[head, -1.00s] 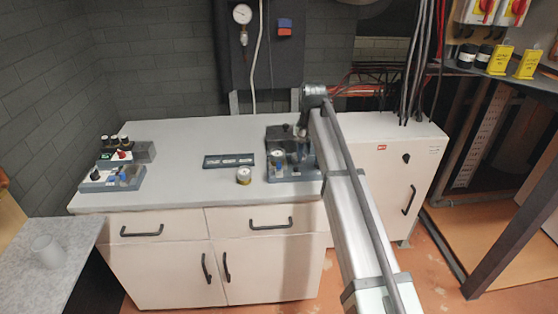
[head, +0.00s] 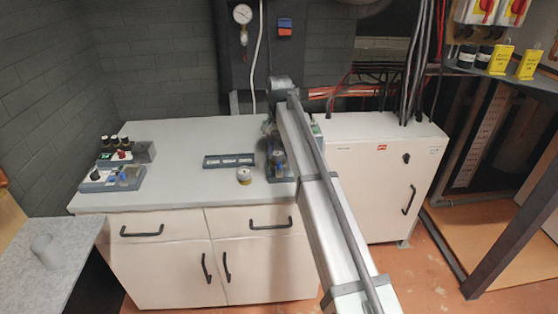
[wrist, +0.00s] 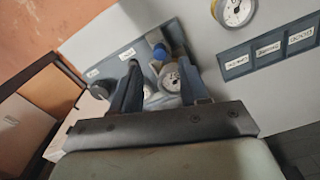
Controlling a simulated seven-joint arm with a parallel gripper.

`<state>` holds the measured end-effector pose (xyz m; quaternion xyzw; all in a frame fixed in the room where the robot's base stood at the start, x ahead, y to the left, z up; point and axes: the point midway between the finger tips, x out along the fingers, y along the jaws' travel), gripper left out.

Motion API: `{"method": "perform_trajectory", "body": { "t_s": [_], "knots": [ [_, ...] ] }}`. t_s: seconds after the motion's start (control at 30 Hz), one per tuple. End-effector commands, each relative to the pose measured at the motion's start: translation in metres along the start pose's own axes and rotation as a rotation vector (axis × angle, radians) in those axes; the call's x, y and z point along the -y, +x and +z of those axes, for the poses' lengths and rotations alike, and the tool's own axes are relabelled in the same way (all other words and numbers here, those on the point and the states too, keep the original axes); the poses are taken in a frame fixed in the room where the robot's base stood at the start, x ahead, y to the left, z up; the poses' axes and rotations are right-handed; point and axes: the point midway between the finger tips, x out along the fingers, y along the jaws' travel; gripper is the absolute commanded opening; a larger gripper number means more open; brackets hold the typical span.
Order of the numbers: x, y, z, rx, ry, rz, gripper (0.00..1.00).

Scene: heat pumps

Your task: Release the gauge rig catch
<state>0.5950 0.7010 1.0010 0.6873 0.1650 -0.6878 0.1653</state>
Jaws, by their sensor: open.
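The gauge rig (head: 279,164) stands at the right end of the grey worktop, partly hidden by my arm in the head view. In the wrist view its base (wrist: 110,63) carries small white labels, a round white gauge (wrist: 170,77) and a blue part (wrist: 159,51). My gripper (wrist: 158,65) is open above the rig, its two dark fingers spread with the gauge and blue part showing between them. Nothing appears held. I cannot tell which part is the catch, or whether a finger touches the rig. In the head view my gripper is mostly hidden behind my arm.
A loose round gauge (head: 244,175) and a dark labelled tray (head: 229,160) lie left of the rig. Two control boxes (head: 115,178) sit at the worktop's left end. A white cabinet (head: 375,165) stands right. The worktop's middle left is clear.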

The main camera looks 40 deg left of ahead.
Motion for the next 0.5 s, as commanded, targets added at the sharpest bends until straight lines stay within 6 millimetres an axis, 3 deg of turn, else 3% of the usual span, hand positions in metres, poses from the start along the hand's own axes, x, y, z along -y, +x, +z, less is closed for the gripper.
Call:
{"method": "perform_trajectory", "body": {
  "t_s": [0.2,0.5],
  "knots": [
    [0.000,0.033,0.001,0.001,0.000,0.000,0.45],
    [0.000,0.052,0.000,0.000,0.000,0.000,0.45]
  ]
}}
